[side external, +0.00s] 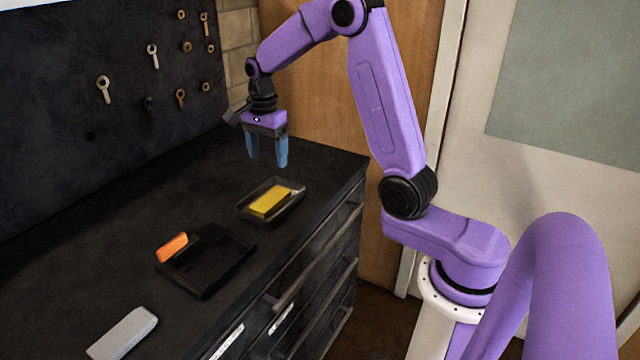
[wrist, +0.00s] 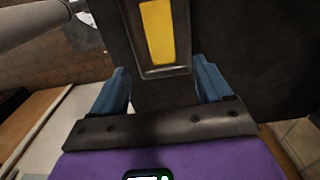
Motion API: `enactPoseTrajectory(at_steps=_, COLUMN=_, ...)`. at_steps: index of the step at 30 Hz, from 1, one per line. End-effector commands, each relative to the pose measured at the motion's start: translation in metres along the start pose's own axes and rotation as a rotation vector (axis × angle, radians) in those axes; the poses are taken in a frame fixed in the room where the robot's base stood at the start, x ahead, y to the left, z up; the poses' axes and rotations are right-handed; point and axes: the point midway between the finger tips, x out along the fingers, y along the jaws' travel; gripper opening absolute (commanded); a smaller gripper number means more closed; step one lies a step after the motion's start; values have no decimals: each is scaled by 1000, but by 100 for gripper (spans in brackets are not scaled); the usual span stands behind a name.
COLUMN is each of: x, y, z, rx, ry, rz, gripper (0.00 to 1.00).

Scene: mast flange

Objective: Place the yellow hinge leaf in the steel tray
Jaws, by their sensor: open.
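The yellow hinge leaf (side external: 270,201) lies inside the steel tray (side external: 294,207), a small dark tray near the right end of the black bench top. In the wrist view the yellow hinge leaf (wrist: 158,32) also lies within the steel tray (wrist: 166,72), ahead of the fingers. My gripper (side external: 268,163) is open and empty, with its blue fingers pointing down. It hangs above the bench, behind the tray and apart from it. In the wrist view my gripper (wrist: 165,85) shows its two fingers spread with nothing between them.
A black square tray (side external: 207,265) sits left of the steel tray, with an orange block (side external: 172,247) at its rear left edge. A pale grey block (side external: 123,334) lies near the bench front. Tools hang on the dark wall panel (side external: 110,150). The bench behind the trays is clear.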

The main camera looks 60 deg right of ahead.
Motion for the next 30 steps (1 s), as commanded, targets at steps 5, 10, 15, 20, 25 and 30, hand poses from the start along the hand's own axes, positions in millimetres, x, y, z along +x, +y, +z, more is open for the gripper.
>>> enactPoseTrajectory(at_steps=5, x=-4, y=7, z=23, rx=-155, ry=0, rz=-3, gripper=78)
enactPoseTrajectory(at_steps=10, x=-11, y=28, z=62, rx=-460, ry=1, rz=-7, gripper=78)
enactPoseTrajectory(at_steps=15, x=-16, y=59, z=97, rx=-781, ry=2, rz=-11, gripper=78)
enactPoseTrajectory(at_steps=20, x=-19, y=95, z=122, rx=-1081, ry=3, rz=-14, gripper=78)
enactPoseTrajectory(at_steps=25, x=-21, y=139, z=141, rx=-1400, ry=4, rz=-19, gripper=78)
enactPoseTrajectory(at_steps=30, x=-21, y=186, z=152, rx=-1720, ry=5, rz=-24, gripper=78)
